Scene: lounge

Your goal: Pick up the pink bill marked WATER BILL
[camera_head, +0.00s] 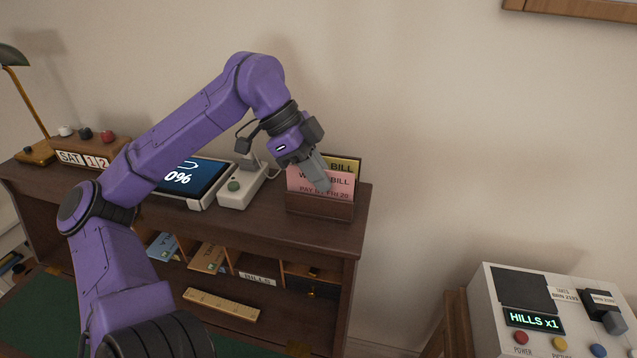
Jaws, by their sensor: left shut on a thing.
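The pink bill (341,186) stands upright in a brown wooden holder (318,207) at the right end of the desk's top shelf. My left gripper (322,187) reaches down from above and is shut on the pink bill, whose lower edge is still inside the holder. My right gripper is not in view.
A white box with a green button (234,191) and a tablet (196,181) stand left of the holder. A calendar block (84,157) and lamp (37,153) are farther left. A grey machine (520,290) stands at lower right. The wall is close behind.

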